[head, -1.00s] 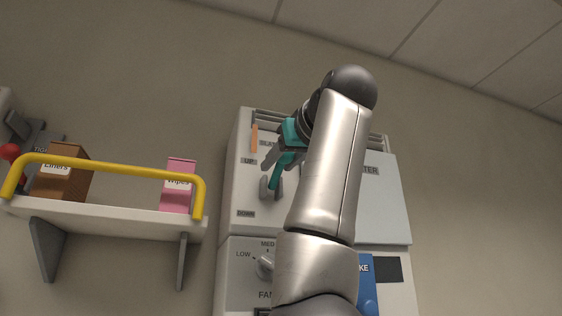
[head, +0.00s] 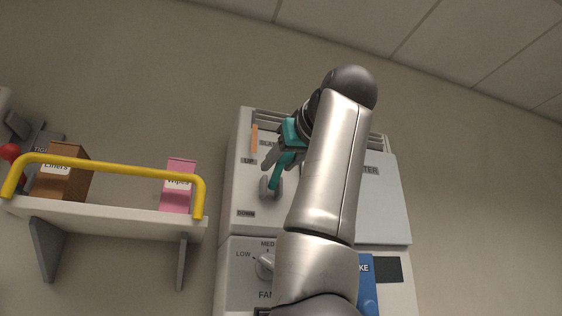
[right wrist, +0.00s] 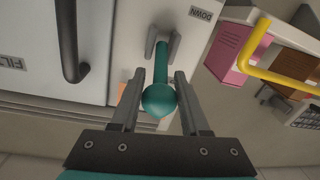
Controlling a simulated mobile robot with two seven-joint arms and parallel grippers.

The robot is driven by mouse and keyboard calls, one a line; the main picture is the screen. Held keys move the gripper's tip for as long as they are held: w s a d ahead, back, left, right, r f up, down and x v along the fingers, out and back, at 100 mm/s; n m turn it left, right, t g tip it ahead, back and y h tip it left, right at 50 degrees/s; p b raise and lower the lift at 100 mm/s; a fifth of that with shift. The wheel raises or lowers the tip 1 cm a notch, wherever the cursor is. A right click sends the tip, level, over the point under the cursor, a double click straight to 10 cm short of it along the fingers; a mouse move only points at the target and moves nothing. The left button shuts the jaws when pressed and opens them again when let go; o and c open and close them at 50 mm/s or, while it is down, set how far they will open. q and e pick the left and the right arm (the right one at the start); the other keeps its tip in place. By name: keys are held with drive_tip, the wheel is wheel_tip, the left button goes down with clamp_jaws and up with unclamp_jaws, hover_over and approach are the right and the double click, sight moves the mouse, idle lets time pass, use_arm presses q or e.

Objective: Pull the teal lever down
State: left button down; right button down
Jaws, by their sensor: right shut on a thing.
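The teal lever (head: 276,180) stands on the left side of the pale wall panel, between the UP and DOWN labels. Its arm points upward and out from a grey pivot bracket. In the right wrist view the round knob of the teal lever (right wrist: 158,99) sits between the two fingers. My right gripper (right wrist: 160,92) is shut on it; it also shows in the head view (head: 281,155), where my arm partly covers the panel. My left gripper is not in view.
An orange strip (head: 254,138) lies above the UP label. A grey fan knob (head: 265,266) and a blue part (head: 367,290) are below. To the left, a shelf (head: 110,216) with a yellow rail (head: 120,166) holds a brown box (head: 68,178) and a pink wipes box (head: 177,190).

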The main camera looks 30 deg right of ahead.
sight(274, 179)
drive_tip(key=f+t+b, duration=0.1)
drive_tip(key=t+b, duration=0.1)
drive_tip(key=b, duration=0.2)
drive_tip(key=f+t+b, duration=0.2)
drive_tip(key=b, duration=0.1)
drive_tip(key=f+n+t+b, duration=0.1)
drive_tip(key=t+b, duration=0.1)
drive_tip(key=b, duration=0.2)
drive_tip(key=shift+s+f+h+b, duration=0.2)
drive_tip(key=shift+f+h+b, duration=0.05)
drive_tip(key=shift+h+b, duration=0.05)
drive_tip(key=shift+f+t+b, duration=0.25)
drive_tip(key=shift+t+b, duration=0.25)
drive_tip(key=shift+t, duration=0.4)
drive_tip(key=shift+w+f+n+t+b, duration=0.2)
drive_tip(key=shift+f+n+t+b, duration=0.2)
drive_tip(key=shift+t, duration=0.6)
